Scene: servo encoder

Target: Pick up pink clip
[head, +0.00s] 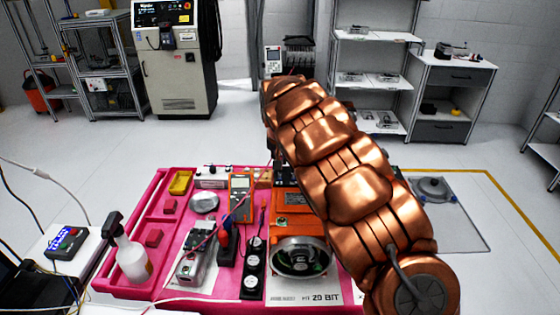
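I cannot make out a pink clip for certain. Two small pinkish-red blocks lie in the left trough of the pink bench tray (118,291), one farther back (169,206) and one nearer (154,237). They are too small to tell whether either is a clip. My copper arm rises from the lower right and reaches up over the right part of the tray. My gripper does not show; the arm hides its own far end and part of the tray behind it.
A spray bottle (131,255) stands at the tray's front left. A yellow bin (181,183), an orange multimeter (240,196), a metal-cased device (193,262) and a round encoder unit (301,258) crowd the tray. Cables cross it. Open floor lies behind.

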